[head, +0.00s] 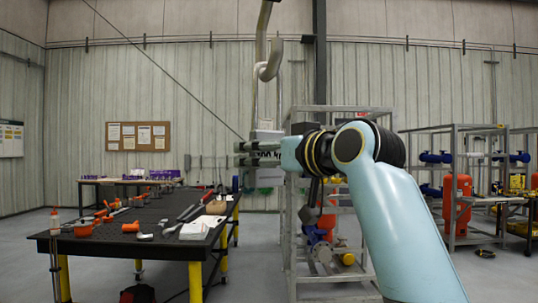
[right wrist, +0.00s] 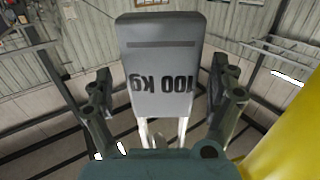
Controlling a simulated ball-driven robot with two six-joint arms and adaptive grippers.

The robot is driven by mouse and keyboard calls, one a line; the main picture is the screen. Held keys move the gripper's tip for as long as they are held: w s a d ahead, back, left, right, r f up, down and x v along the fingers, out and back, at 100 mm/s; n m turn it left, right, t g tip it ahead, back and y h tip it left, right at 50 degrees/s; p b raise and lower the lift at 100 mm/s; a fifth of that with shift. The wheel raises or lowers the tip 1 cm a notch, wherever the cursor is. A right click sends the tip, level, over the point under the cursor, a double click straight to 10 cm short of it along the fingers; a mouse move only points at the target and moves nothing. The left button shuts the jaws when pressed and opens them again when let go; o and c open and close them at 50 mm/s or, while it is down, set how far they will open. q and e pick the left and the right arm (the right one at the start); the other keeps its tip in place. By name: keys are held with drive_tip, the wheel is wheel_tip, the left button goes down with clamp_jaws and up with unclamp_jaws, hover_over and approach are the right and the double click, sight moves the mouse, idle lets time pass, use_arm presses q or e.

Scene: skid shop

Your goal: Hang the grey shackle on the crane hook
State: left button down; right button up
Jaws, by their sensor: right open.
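The grey metal crane hook (head: 268,68) hangs high at the centre of the head view. My right gripper (head: 242,154) is below it, open, with its fingers pointing left. A grey block (head: 266,135) marked 100 kg is partly hidden behind these fingers. In the right wrist view the block (right wrist: 162,60) appears upside down between the spread fingers of my right gripper (right wrist: 163,88), with gaps on both sides. I cannot make out the grey shackle for certain. A small grey item (head: 145,237) lies near the table's front edge, too small to identify. My left gripper is out of view.
A black table (head: 105,243) with yellow legs holds orange fittings, tools and a white box (head: 194,231). A grey metal frame (head: 293,235) stands behind my right arm. Racks with orange cylinders (head: 457,207) stand at right. Floor between table and frame is clear.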

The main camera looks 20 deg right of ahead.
drive_tip(key=shift+f, duration=0.1)
drive_tip(key=v, duration=1.2)
wheel_tip(320, 180, down, 36)
drive_tip(key=w+d+m+g+h+b, duration=0.25)
drive_tip(key=g+b, duration=0.35)
drive_tip(key=b, duration=0.4)
drive_tip(key=s+d+f+g+h+b, duration=0.1)
drive_tip(key=s+d+f+g+b, duration=0.15)
drive_tip(key=f, duration=1.15)
drive_tip(key=s+d+f+g+b, duration=0.15)
drive_tip(key=s+f, duration=0.25)
drive_tip(key=f, duration=0.9)
drive_tip(key=s+d+f+m+g+h+b, duration=0.1)
drive_tip(key=s+f+g+b, duration=0.1)
drive_tip(key=s+f, duration=0.75)
drive_tip(key=s+d+f+g+b, duration=0.1)
drive_tip(key=s+f+b, duration=0.35)
drive_tip(key=f, duration=0.85)
drive_tip(key=s+f+g, duration=0.1)
drive_tip(key=s+f, duration=0.4)
drive_tip(key=s, duration=0.4)
drive_tip(key=s+d+f+g, duration=0.1)
drive_tip(key=s+f, duration=0.4)
drive_tip(key=s, duration=0.5)
drive_tip(key=s+d+f+g+h, duration=0.1)
drive_tip(key=s+f, duration=0.4)
drive_tip(key=s, duration=0.4)
drive_tip(key=shift+s+f+n+b, duration=0.3)
drive_tip(key=shift+f+n+b, duration=0.05)
drive_tip(key=shift+b, duration=0.1)
